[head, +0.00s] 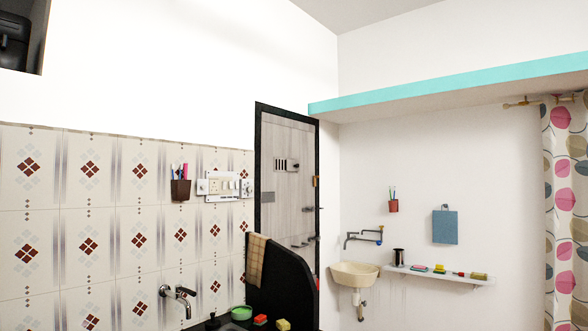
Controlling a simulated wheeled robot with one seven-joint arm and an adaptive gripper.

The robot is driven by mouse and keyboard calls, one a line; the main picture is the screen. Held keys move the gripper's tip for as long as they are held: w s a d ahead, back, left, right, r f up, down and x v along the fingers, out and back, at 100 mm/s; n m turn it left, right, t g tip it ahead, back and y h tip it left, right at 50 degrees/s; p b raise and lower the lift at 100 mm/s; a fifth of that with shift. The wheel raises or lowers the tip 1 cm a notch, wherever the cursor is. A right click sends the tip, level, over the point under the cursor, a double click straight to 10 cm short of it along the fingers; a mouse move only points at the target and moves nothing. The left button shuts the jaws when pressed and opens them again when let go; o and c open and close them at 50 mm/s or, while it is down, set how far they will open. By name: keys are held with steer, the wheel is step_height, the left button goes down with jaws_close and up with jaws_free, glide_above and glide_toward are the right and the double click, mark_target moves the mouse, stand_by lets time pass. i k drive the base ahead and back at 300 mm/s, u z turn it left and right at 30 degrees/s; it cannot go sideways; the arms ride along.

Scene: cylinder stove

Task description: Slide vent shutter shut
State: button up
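A small slotted metal plate (286,165) is fixed on the grey door, with dark slots at its left and a pale part at its right. It may be the vent shutter, but it is too small to tell how far any shutter is slid. My gripper is not in this view.
The door (270,210) has a black frame. A black partition (285,285) with a cloth stands before its lower part. A tap (178,293) juts from the tiled wall. A basin (354,274) and a shelf (450,276) are at right. A dark recess (20,40) is upper left.

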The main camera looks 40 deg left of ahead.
mark_target(292, 164)
steer(key=z, duration=0.15)
steer(key=i, duration=3.7)
steer(key=u, duration=1.05)
steer(key=i, duration=1.2)
steer(key=u, duration=1.55)
steer(key=i, duration=0.65)
steer(key=u, duration=0.3)
